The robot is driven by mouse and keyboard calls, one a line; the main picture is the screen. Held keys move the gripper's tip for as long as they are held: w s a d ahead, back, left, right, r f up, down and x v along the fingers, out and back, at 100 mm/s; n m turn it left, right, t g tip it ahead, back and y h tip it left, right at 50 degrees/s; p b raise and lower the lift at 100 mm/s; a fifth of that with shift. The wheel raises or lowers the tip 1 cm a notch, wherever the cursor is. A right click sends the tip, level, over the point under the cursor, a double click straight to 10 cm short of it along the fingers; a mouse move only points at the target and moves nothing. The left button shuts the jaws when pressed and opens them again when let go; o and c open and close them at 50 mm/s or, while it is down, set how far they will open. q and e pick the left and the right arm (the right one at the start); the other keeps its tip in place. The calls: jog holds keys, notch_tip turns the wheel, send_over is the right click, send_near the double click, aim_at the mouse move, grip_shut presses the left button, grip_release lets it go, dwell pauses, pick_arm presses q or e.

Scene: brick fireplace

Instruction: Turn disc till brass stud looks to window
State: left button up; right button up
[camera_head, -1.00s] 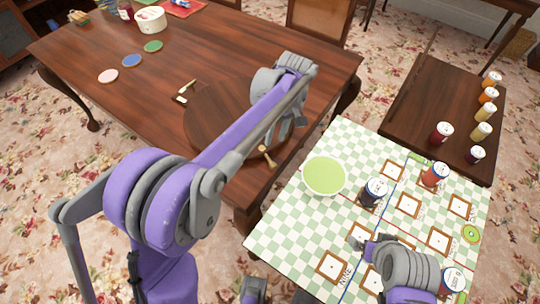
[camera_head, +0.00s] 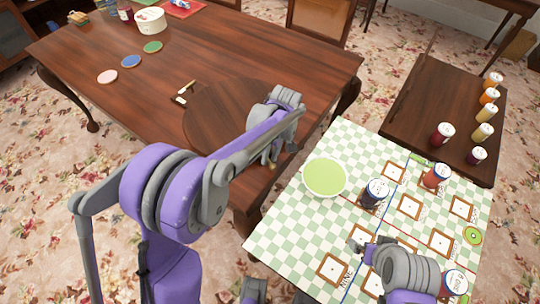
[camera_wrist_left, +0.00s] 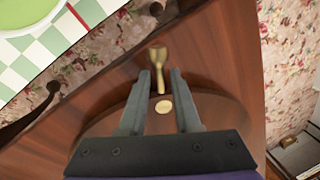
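The dark wooden disc (camera_head: 212,118) lies flat on the near right part of the big table; it also fills the lower middle of the left wrist view (camera_wrist_left: 218,112). In that view a round brass stud (camera_wrist_left: 164,106) sits on the disc, and a brass knobbed handle (camera_wrist_left: 157,60) sticks out past the disc's rim. My left gripper (camera_head: 270,160) is open over the disc's near right edge, its fingers either side of the handle's inner end, with no visible grip. My right gripper (camera_head: 360,240) is over the checked cloth; its finger opening is unclear. No window is in view.
A small pale-handled item (camera_head: 184,92) lies by the disc's far rim. Coloured round mats (camera_head: 131,61) and a white tub (camera_head: 150,20) stand farther off. The checked table (camera_head: 300,215) holds a green bowl (camera_head: 325,177) and cans. A side table (camera_head: 420,105) bears several jars.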

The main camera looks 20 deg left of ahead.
pick_arm(q)
grip_shut()
dwell(1.2)
